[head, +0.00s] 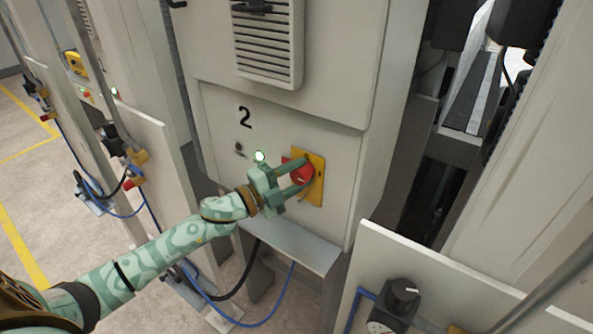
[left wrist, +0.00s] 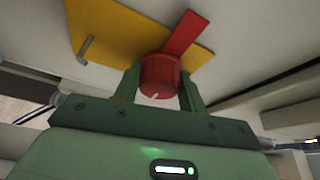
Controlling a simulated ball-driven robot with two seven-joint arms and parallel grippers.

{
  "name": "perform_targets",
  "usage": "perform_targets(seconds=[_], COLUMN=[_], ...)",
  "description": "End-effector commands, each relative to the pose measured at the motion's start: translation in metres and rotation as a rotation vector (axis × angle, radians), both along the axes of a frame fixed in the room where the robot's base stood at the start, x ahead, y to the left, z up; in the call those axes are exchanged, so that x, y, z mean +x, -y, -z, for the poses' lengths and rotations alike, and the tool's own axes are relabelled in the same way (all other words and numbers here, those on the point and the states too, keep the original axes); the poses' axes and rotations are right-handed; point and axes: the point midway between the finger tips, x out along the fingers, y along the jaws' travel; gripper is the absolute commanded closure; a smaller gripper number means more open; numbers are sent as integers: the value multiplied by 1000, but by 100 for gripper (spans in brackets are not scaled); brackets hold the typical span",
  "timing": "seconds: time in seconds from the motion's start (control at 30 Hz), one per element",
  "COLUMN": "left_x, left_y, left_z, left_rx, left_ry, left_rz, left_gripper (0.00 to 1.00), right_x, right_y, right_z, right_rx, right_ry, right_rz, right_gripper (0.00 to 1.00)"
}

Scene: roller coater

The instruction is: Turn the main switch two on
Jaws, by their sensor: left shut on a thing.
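The main switch two is a red rotary knob (head: 302,174) on a yellow plate (head: 316,190), on the cabinet panel marked 2. My left gripper (head: 291,182) is shut on the red knob, with a finger on each side of it. In the left wrist view the knob (left wrist: 160,77) sits between the two green fingers (left wrist: 160,88), and a red handle bar (left wrist: 190,35) sticks out behind it toward the upper right. A white mark shows on the knob's face. My right gripper is in neither view.
A small white-lit lamp (head: 260,156) and a dark keyhole-like fitting (head: 240,148) are left of the plate. A grey ledge (head: 290,246) juts out below. A white panel with a black knob (head: 403,294) stands at the lower right. A vent (head: 268,42) is above.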

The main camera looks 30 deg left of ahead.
Motion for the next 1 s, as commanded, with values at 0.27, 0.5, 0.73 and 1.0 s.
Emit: perform_targets(seconds=[0.27, 0.5, 0.73, 1.0], left_x=[0, 0, 0, -1], left_y=[0, 0, 0, -1], left_z=[1, 1, 1, 1], left_rx=[41, 44, 43, 41], left_ry=[4, 5, 4, 4], left_rz=[0, -1, -1, 0], left_gripper=[82, 82, 37, 37], right_x=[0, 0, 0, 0], right_y=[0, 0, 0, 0], right_z=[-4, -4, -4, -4], right_rx=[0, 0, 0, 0], right_ry=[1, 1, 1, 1], right_rz=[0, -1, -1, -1], right_gripper=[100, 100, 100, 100])
